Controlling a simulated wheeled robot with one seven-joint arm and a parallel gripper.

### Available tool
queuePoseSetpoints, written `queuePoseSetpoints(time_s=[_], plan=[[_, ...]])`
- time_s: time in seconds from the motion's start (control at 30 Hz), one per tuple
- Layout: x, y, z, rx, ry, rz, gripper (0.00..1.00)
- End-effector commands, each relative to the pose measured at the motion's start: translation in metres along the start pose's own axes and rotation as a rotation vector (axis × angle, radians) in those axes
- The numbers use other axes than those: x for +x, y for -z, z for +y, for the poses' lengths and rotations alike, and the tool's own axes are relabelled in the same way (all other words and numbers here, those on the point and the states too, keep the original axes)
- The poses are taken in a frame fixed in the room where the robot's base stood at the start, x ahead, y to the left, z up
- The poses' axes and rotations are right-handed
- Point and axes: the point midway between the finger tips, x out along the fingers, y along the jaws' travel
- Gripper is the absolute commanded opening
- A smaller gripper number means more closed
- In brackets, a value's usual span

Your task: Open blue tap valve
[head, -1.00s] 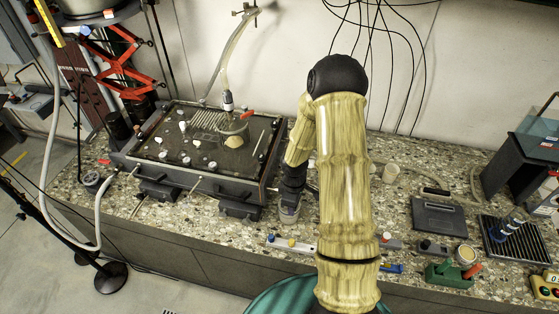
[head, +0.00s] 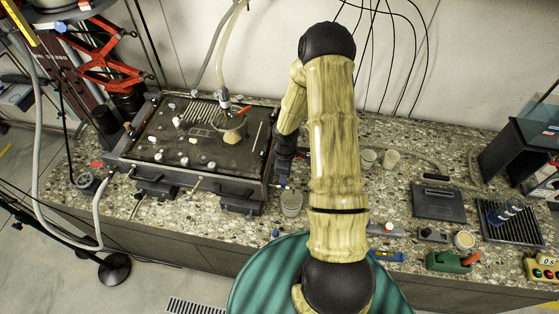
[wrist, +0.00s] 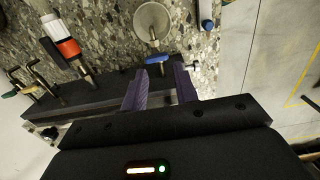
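The blue tap handle (wrist: 158,59) shows in the wrist view on the side of the dark tank, just beyond and between my fingertips. My gripper (wrist: 160,70) is open, with one finger on each side of the tap's line; whether a finger touches the handle I cannot tell. In the head view my gripper (head: 283,173) is at the right end of the seepage tank (head: 190,172), partly hidden by my arm. The blue handle cannot be made out in the head view.
A round cup (head: 291,204) stands on the speckled counter close to my gripper; it also shows in the wrist view (wrist: 152,22). A red-and-white fitting (wrist: 66,45) and several brass taps lie left in the wrist view.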

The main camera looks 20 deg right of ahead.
Motion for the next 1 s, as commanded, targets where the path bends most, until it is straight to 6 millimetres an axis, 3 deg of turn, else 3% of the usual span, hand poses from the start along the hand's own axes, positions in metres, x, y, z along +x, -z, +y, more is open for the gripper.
queuePoseSetpoints(time_s=[0.63, 1.0], plan=[[0.0005, 0.0013, -0.0002, 0.038, 0.0, 0.001, 0.29], [0.0027, -0.0003, 0.0004, 0.461, -0.001, 0.001, 0.29]])
